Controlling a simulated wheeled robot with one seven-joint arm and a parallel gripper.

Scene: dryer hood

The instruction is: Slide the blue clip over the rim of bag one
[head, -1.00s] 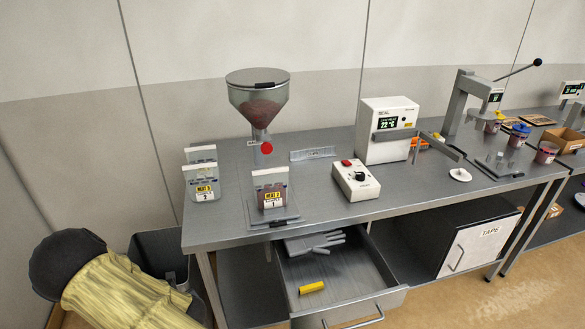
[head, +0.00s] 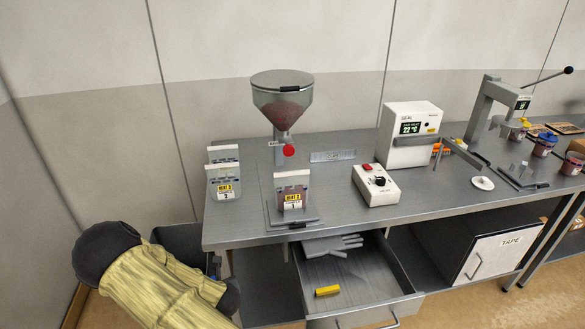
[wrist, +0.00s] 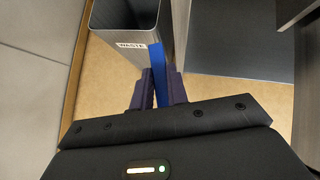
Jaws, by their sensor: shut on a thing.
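The blue clip (wrist: 155,56) is a flat blue strip standing between the fingers of my gripper (wrist: 161,75) in the wrist view. My gripper is shut on it. The clip points out past the fingertips, above the floor beside the waste bin.
Bag two (head: 224,183) stands left of bag one. A hopper (head: 282,100) rises behind them. An open drawer (head: 362,285) with a glove and a yellow piece juts out below the table. The waste bin (wrist: 118,50) is near my gripper. A control box (head: 375,187) stands right.

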